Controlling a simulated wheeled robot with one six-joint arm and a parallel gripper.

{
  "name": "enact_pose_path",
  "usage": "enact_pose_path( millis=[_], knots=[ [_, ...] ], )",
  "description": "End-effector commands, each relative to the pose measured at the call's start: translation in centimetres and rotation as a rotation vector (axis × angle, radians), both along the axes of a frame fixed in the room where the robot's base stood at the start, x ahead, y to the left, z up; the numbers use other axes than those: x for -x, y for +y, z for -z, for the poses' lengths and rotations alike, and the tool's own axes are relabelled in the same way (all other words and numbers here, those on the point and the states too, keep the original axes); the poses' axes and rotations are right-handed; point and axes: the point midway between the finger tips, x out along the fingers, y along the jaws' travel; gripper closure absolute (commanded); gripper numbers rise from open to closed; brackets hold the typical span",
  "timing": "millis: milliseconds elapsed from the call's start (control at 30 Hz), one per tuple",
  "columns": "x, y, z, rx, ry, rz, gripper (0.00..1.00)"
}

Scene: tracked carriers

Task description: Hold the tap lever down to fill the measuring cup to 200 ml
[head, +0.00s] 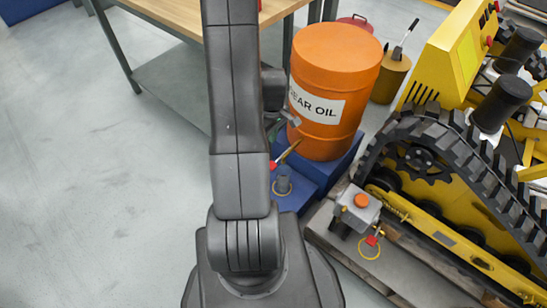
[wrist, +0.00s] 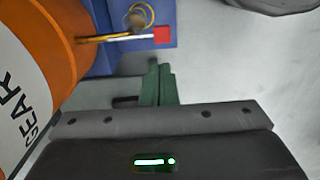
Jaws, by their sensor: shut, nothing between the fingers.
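The orange gear oil drum (head: 335,75) stands on a blue base, and its side shows at the left of the wrist view (wrist: 45,65). A brass tap (wrist: 92,40) sticks out of the drum, with a pale lever ending in a red tip (wrist: 162,35). In the head view the red tip (head: 273,165) shows just right of my arm. The measuring cup (head: 283,185) stands below the tap on the blue base; its fill level is too small to read. My gripper (wrist: 158,72) has its green fingers shut and empty, apart from the lever, below the red tip in the wrist view.
A workbench (head: 175,15) stands behind. At the right, a yellow tracked carrier (head: 430,235) and a small grey box with an orange cap (head: 358,208) rest on a wooden pallet. A brass-coloured can (head: 390,78) stands behind the drum. The floor at left is clear.

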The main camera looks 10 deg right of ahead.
Motion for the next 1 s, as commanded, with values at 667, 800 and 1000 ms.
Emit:
enact_pose_path(
  millis=[667, 800, 1000],
  knots=[
    [0.1, 0.0, 5.4, -0.001, 0.004, 0.001, 1.00],
    [0.1, 0.0, 8.2, 0.000, 0.003, 0.001, 1.00],
    [0.1, 0.0, 11.7, 0.000, 0.003, 0.001, 1.00]
  ],
)
